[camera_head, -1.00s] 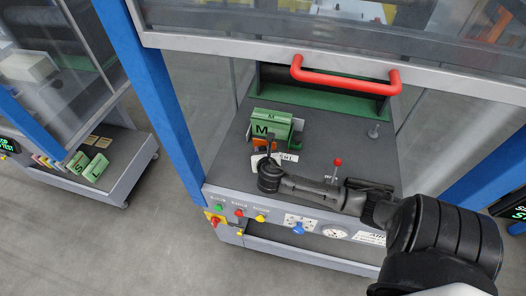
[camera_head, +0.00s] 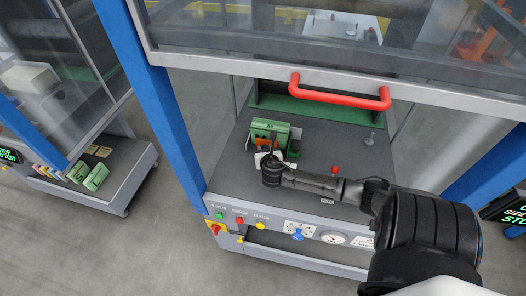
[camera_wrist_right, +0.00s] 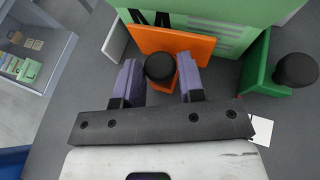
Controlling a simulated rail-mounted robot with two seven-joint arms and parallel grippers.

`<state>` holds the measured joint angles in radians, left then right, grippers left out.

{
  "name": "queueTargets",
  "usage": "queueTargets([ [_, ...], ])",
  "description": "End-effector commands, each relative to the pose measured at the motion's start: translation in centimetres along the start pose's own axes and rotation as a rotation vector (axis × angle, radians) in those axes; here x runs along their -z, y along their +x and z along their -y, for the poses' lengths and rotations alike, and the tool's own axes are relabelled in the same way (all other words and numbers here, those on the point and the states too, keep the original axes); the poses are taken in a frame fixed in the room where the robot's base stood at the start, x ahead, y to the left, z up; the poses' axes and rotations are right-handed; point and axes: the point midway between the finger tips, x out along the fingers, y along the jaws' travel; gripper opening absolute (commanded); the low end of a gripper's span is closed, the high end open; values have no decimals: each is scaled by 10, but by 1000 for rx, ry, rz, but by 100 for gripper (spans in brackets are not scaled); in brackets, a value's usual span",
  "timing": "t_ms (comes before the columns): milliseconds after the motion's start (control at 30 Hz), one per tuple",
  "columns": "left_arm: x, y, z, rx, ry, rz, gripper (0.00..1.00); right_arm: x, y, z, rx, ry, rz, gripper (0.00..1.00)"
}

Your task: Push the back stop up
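A green block marked M (camera_head: 268,125) stands on the grey machine deck. In the right wrist view the green block (camera_wrist_right: 225,25) is at the top, with an orange plate (camera_wrist_right: 190,42) in front of it. A black round knob (camera_wrist_right: 160,67) is on the orange plate. A green bracket (camera_wrist_right: 257,72) with a second black knob (camera_wrist_right: 296,70) is to the right. My right gripper (camera_wrist_right: 160,78) is open, with its purple fingers either side of the orange plate's knob. I cannot tell whether they touch it. No label shows which part is the back stop. My left gripper is out of view.
A red handle (camera_head: 340,98) on the raised clear guard is above and behind the deck (camera_head: 335,150). A red-knobbed lever (camera_head: 335,170) and a metal post (camera_head: 370,138) stand to the right. Buttons (camera_head: 238,221) line the front panel.

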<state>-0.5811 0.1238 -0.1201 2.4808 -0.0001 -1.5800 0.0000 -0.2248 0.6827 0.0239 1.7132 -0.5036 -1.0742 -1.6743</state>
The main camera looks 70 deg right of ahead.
Motion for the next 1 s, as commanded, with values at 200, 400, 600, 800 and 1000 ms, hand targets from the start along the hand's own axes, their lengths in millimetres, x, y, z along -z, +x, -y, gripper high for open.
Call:
queueTargets([
  [200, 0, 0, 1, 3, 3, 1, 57, 0, 0, 0, 0, 0, 0, 57],
  [400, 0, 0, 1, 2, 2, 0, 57, 0, 0, 0, -1, 0, 1, 57],
  [600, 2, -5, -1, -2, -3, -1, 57, -1, -13, -1, -3, -1, -1, 57],
  [800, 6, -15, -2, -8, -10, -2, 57, -2, -50, -1, -4, -1, -1, 57],
  [1000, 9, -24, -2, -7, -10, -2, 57, -2, -90, 0, -2, 1, -2, 57],
])
